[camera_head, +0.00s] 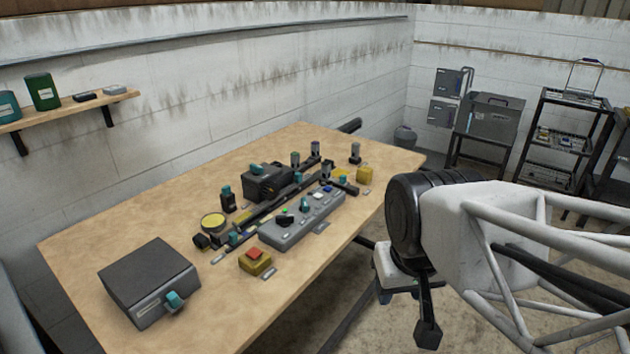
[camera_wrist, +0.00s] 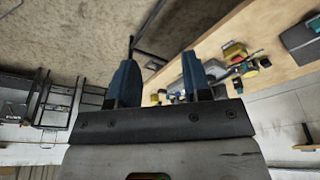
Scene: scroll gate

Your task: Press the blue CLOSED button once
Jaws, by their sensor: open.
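The grey control panel (camera_head: 290,235) lies on the wooden table. A small blue button (camera_head: 327,188) is near its far right end, beside a white button (camera_head: 318,195). Any lettering on them is too small to read. My gripper (camera_head: 400,292) hangs off the table's right side, apart from the panel. In the wrist view my gripper (camera_wrist: 160,68) shows two dark blue fingers spread apart with nothing between them. The blue button cannot be made out for sure in the wrist view.
A red button on a yellow base (camera_head: 255,258) sits in front of the panel. A dark box (camera_head: 148,278) with a teal knob is at the near left. Behind the panel run a dark rail and a black device (camera_head: 272,183).

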